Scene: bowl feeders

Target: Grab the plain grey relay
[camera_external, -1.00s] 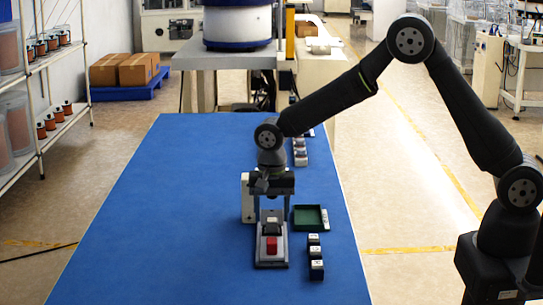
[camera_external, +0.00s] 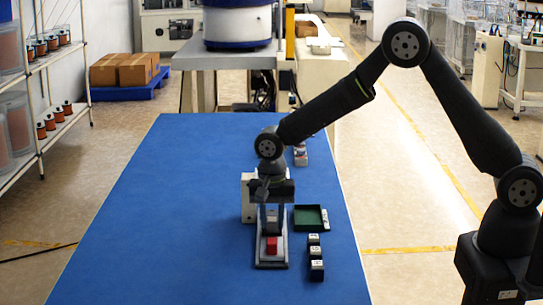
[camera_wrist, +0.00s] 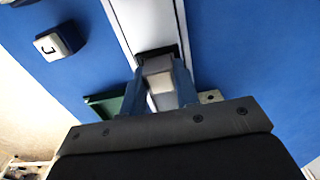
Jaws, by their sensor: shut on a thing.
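My gripper (camera_external: 272,222) points down over a narrow light-grey fixture (camera_external: 260,263) on the blue table. In the wrist view my gripper (camera_wrist: 158,88) has its two fingers closed on the sides of a plain grey block (camera_wrist: 159,80), the relay by its look. The relay sits over a dark part of the fixture strip, and I cannot tell whether it is clear of it. In the external view a red block (camera_external: 271,245) stands in front of the fingers, and the relay is hard to make out there.
A green tray (camera_external: 309,217) lies just right of the gripper. Several black blocks with white tops (camera_external: 316,266) stand in a row in front of it. A light upright box (camera_external: 247,198) is close on the left. The table's left side (camera_external: 150,220) is clear.

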